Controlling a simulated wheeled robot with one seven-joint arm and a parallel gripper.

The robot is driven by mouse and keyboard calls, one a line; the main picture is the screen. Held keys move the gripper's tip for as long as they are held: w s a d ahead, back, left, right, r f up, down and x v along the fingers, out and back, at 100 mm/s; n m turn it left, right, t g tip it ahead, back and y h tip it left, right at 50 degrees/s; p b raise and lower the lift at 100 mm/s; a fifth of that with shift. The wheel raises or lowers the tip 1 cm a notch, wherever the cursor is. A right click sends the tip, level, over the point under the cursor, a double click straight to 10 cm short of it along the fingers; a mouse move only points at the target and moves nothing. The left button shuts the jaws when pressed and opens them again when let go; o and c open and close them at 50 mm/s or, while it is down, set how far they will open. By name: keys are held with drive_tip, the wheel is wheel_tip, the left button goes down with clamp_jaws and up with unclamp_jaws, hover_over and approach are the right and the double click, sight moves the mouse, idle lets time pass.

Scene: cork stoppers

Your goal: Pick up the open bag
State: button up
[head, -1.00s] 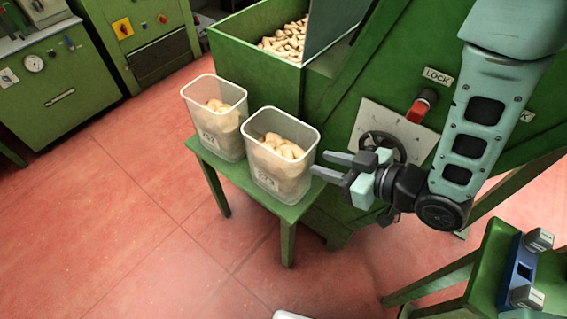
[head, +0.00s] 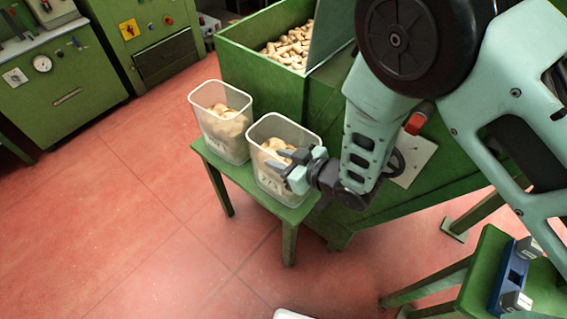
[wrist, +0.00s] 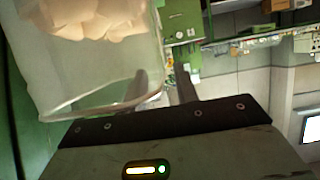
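I see no soft bag. Two open, translucent, labelled tubs holding pale cork pieces stand upright on a small green stand (head: 212,160): a left tub (head: 235,148) and a right tub (head: 262,128). My gripper (head: 270,160) is at the right tub's near right side, its fingers overlapping the tub in the head view. In the wrist view the right tub (wrist: 75,75) fills the upper left, and my gripper (wrist: 162,88) shows two separated fingers. The left finger overlaps the tub's rim; whether it is inside or touching is unclear.
A green stand with a blue fixture (head: 512,275) is at lower right. The red floor (head: 130,220) at left is clear.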

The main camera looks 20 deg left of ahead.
drive_tip(key=shift+w+a+f, duration=0.1)
drive_tip(key=shift+a, duration=0.1)
clamp_jaws()
idle(1.3)
